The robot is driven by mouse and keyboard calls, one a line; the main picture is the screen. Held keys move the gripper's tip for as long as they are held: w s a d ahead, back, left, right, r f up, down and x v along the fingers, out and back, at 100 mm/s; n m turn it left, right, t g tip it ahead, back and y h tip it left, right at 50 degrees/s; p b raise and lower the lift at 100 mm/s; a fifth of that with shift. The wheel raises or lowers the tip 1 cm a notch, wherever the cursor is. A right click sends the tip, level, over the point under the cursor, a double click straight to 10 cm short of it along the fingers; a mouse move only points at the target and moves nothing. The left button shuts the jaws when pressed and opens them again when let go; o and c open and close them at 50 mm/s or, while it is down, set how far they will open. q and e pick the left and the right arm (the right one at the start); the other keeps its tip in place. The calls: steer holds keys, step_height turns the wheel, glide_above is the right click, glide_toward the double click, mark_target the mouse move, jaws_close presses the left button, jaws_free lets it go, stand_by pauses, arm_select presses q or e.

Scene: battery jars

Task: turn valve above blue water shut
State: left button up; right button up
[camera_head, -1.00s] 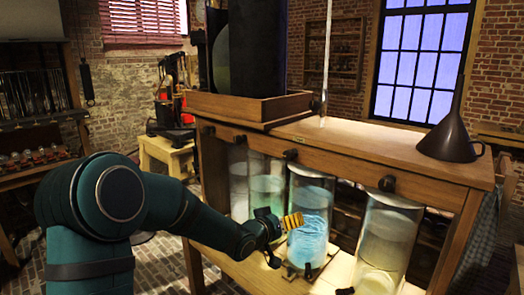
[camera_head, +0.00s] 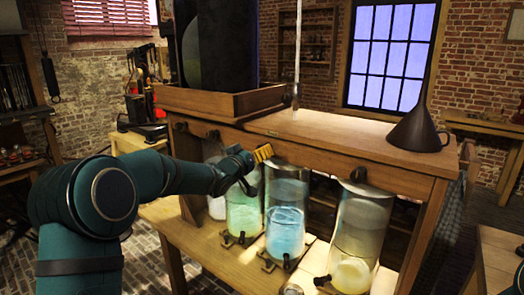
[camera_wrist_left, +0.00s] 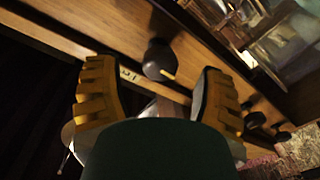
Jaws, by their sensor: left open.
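The blue water stands in a glass jar (camera_head: 285,222) under the wooden beam of the stand. My left gripper (camera_head: 264,153) is at the beam just above this jar and hides the valve there in the head view. In the left wrist view a dark round valve knob (camera_wrist_left: 158,58) with a small yellow pointer lies between and ahead of the two yellow-padded fingers of my left gripper (camera_wrist_left: 155,75). The fingers are apart and the knob looks free of both. My right gripper is out of view.
A green-water jar (camera_head: 243,208) stands left of the blue one and a yellowish jar (camera_head: 357,240) right of it. Other dark valve knobs show on the beam, one above the yellowish jar (camera_head: 358,175). A dark funnel (camera_head: 418,132) stands on the stand's top.

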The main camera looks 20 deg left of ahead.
arm_select(q)
steer(key=shift+x, duration=1.6)
steer(key=c, duration=1.2)
